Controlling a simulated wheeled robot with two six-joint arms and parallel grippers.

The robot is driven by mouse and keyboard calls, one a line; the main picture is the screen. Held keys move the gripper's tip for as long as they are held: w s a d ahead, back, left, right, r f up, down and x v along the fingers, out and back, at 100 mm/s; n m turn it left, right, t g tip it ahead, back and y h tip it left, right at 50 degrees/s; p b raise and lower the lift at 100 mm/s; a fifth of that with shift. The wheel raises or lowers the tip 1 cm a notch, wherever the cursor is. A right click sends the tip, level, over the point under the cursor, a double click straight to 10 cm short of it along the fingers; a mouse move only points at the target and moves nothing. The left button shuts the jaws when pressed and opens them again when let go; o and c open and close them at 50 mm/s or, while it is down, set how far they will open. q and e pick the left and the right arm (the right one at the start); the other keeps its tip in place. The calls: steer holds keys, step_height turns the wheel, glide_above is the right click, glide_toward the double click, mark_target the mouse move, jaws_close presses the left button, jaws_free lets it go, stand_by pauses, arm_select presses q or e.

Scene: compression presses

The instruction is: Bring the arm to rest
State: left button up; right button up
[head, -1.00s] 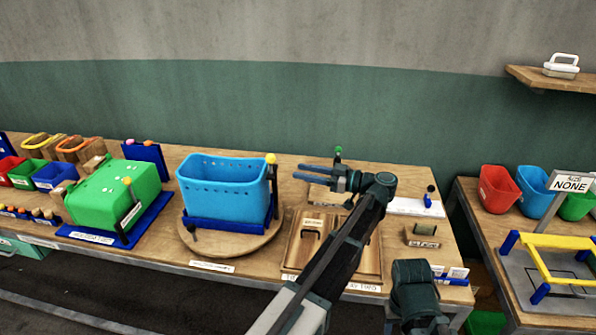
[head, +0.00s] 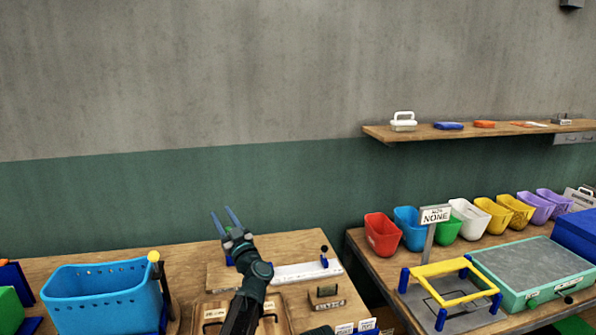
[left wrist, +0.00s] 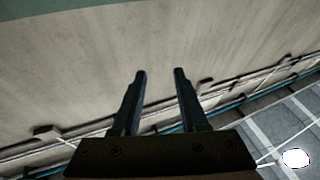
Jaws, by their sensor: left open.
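My left gripper (head: 221,211) is raised above the table in the head view, its two blue fingers pointing up against the green wall band. Its jaws are apart with nothing between them. The left wrist view shows the same open, empty fingers (left wrist: 160,73), with wall and pipes beyond. The left arm comes up from the bottom edge and hides part of the table behind it. I do not see my right gripper.
A blue perforated basket (head: 103,297) stands at left. A white strip with a lever (head: 300,272) and a small wooden block (head: 327,292) lie near the arm. On the right table stand several coloured bins (head: 381,234) and a yellow frame (head: 440,268). A wooden shelf (head: 480,135) hangs above.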

arm_select(q)
steer(key=s+d+f+m+g+h, duration=0.2)
steer(key=s+d+f+m+h, duration=0.1)
steer(key=d+f+m+h, duration=1.05)
steer(key=s+a+f+n+g, duration=0.1)
steer(key=s+f+g, duration=0.3)
steer(key=s, duration=0.2)
steer(key=s+a+f+n+g, duration=0.1)
steer(key=s+a+f+g, duration=0.1)
steer(key=s+f, duration=0.3)
steer(key=s+a+f+n+g, duration=0.1)
steer(key=s+f+g, duration=0.4)
steer(key=s, duration=0.3)
steer(key=shift+s+a+g+h, duration=0.2)
steer(key=shift+a+g+h, duration=0.05)
steer(key=shift+g+h, duration=0.1)
steer(key=s+a+f+n+g+y, duration=0.2)
steer(key=s+a+g, duration=0.15)
steer(key=s, duration=0.45)
steer(key=s+d+m+g+y, duration=0.1)
steer(key=s+d+m, duration=0.3)
steer(key=d, duration=0.6)
steer(key=shift+s+d+r, duration=0.15)
steer(key=shift+s+d, duration=0.25)
steer(key=shift+s, duration=0.75)
steer(key=shift+a, duration=0.15)
